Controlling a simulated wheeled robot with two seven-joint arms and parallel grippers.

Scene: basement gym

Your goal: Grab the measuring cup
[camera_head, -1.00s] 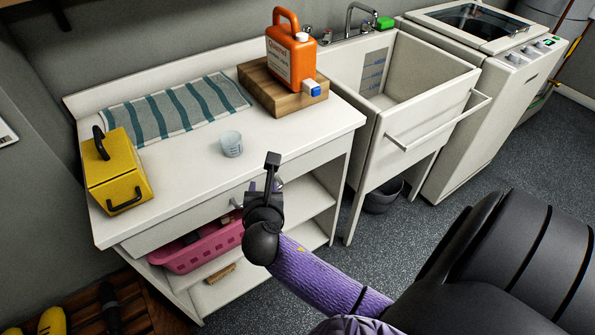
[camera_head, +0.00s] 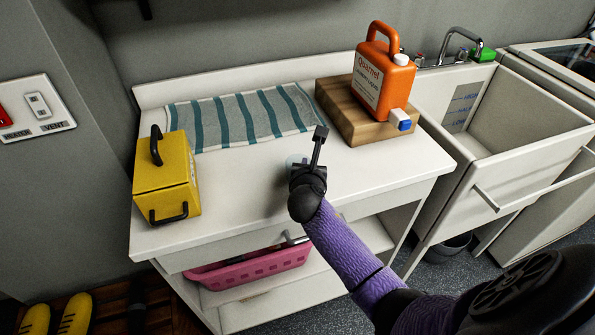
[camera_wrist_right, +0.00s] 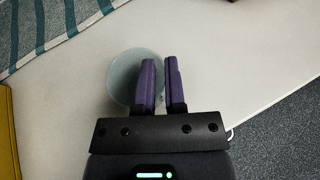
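The measuring cup (camera_head: 293,162) is a small pale, translucent cup on the white counter (camera_head: 240,200). In the head view it is mostly hidden behind my right gripper (camera_head: 305,167). In the right wrist view, the cup (camera_wrist_right: 122,75) appears as a round shape at and behind the left purple finger. My right gripper (camera_wrist_right: 160,64) has a narrow gap between its two fingers. The cup's right edge lies near that gap, and whether a finger touches it cannot be told. My left gripper is not in view.
A yellow box (camera_head: 165,180) stands on the counter's left. A striped towel (camera_head: 240,117) lies along the back. An orange jug (camera_head: 383,75) stands on a wooden block (camera_head: 345,113) at right, beside the sink (camera_head: 525,125). A pink basket (camera_head: 250,270) sits below.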

